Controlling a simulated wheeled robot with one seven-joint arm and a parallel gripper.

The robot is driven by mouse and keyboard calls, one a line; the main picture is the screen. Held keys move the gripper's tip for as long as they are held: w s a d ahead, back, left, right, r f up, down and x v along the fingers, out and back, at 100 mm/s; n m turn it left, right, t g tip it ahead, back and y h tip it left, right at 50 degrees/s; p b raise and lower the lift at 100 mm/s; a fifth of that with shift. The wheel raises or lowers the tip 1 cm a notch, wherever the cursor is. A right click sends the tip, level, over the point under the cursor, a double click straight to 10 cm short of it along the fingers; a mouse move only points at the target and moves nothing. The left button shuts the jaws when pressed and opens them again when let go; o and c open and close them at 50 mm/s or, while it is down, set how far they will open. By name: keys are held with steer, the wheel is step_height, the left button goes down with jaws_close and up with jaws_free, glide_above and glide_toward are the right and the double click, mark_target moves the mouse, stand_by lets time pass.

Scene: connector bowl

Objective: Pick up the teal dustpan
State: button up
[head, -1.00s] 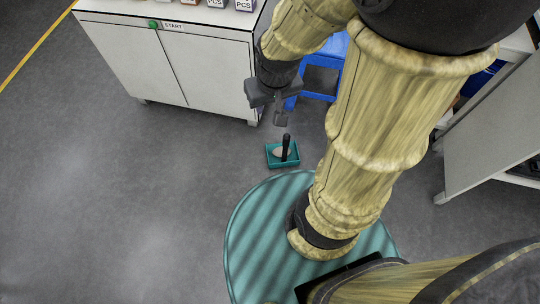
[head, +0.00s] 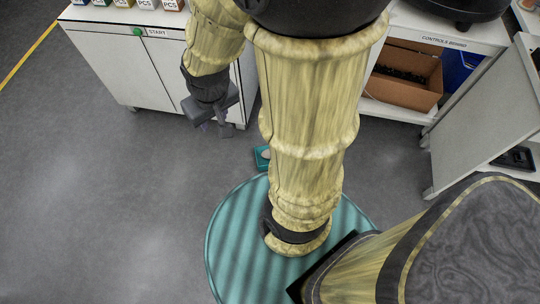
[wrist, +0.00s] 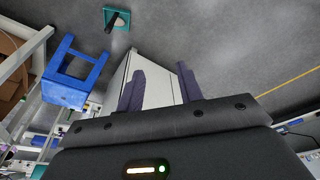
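The teal dustpan (head: 262,157) lies on the grey floor, mostly hidden behind my arm in the head view. In the wrist view the dustpan (wrist: 126,17) shows at the top left, with a dark handle and a pale thing in it. My gripper (head: 226,128) hangs above the floor, to the left of the dustpan and apart from it in the head view. In the wrist view my gripper (wrist: 160,74) has its two fingers apart with nothing between them; the white cabinet shows behind.
A white cabinet (head: 125,70) marked START stands behind my gripper. A blue stool (wrist: 68,88) shows left in the wrist view. At right are a shelf with a cardboard box (head: 402,91) and a grey panel (head: 480,115). The floor at left is clear.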

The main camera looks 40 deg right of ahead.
steer(key=shift+o, duration=0.4)
steer(key=o, duration=0.3)
steer(key=shift+f, duration=0.1)
steer(key=w+d+f+n+g+h+b, duration=0.1)
steer(key=w+d+f+n+h+b, duration=0.3)
steer(key=f+b, duration=0.6)
steer(key=w+d+f+n+h+b, duration=0.4)
steer(key=f+n+h+b, duration=0.4)
steer(key=f, duration=2.1)
steer(key=w+d+f+n+g+h+b, duration=0.1)
steer(key=w+d+f+n+h+b, duration=0.3)
steer(key=f+b, duration=0.9)
steer(key=shift+w+d+f+n+g+h, duration=0.15)
steer(key=shift+f+n+h, duration=0.2)
steer(key=shift+f, duration=0.75)
steer(key=shift+d+f+n+g+h, duration=0.1)
steer(key=shift+f+n+h, duration=0.2)
steer(key=shift+f, duration=0.8)
steer(key=shift+w+d+f+n+g+h, duration=0.15)
steer(key=shift+f+n+h, duration=0.2)
steer(key=shift+f, duration=0.75)
steer(key=shift+s, duration=0.15)
steer(key=shift+d+b, duration=3.2)
steer(key=shift+d, duration=2.95)
